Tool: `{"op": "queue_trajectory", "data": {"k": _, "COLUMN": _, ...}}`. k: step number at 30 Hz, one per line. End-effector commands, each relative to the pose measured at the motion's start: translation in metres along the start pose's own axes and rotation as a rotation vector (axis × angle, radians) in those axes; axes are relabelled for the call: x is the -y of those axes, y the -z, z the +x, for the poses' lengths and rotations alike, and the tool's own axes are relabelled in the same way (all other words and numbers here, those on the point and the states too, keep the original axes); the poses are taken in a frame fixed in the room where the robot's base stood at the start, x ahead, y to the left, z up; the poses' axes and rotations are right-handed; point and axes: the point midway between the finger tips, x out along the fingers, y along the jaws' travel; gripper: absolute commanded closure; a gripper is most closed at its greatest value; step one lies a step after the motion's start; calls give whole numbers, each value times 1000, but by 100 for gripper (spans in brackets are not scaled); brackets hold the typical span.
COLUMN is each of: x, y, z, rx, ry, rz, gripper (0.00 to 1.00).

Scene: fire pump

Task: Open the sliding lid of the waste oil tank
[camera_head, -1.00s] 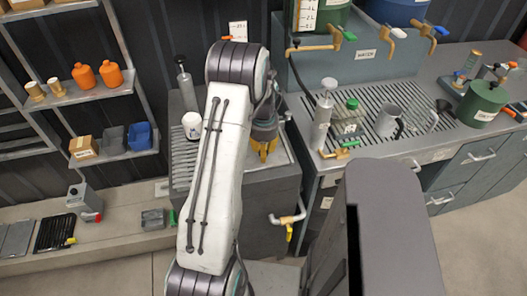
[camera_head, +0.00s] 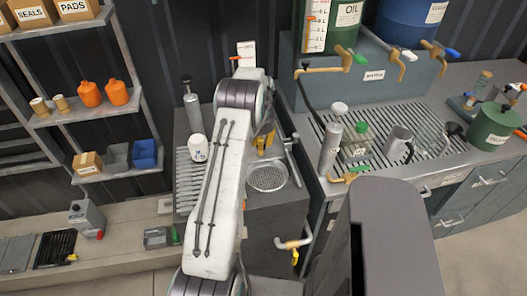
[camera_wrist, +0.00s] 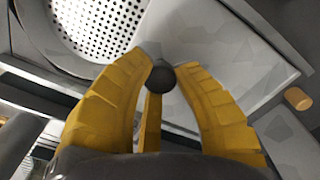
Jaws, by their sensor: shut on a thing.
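The waste oil tank (camera_head: 274,212) is the dark grey cabinet in the middle of the head view. A round perforated screen (camera_head: 268,177) shows uncovered in its top, and also at the upper left of the wrist view (camera_wrist: 100,30). My gripper (camera_head: 264,143) is just behind the screen, partly hidden by my arm. In the wrist view its yellow fingers (camera_wrist: 163,72) are closed around a dark round knob (camera_wrist: 160,80). The sliding lid's outline is hard to make out beneath my gripper.
A tap (camera_head: 294,244) sticks out in front. A bench with a slotted tray (camera_head: 385,152) and several vessels is to the right.

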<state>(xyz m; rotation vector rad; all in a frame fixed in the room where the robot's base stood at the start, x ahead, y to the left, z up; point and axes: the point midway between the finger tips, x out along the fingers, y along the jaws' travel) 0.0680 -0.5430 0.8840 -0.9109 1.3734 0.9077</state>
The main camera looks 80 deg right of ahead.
Motion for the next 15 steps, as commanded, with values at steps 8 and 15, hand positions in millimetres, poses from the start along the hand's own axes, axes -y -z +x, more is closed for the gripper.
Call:
{"op": "queue_trajectory", "data": {"k": 8, "x": 12, "y": 11, "z": 3, "rx": 5, "ry": -2, "rz": -1, "gripper": 100}}
{"op": "queue_trajectory", "data": {"k": 15, "x": 16, "y": 14, "z": 4, "rx": 6, "ry": -3, "rz": -1, "gripper": 100}}
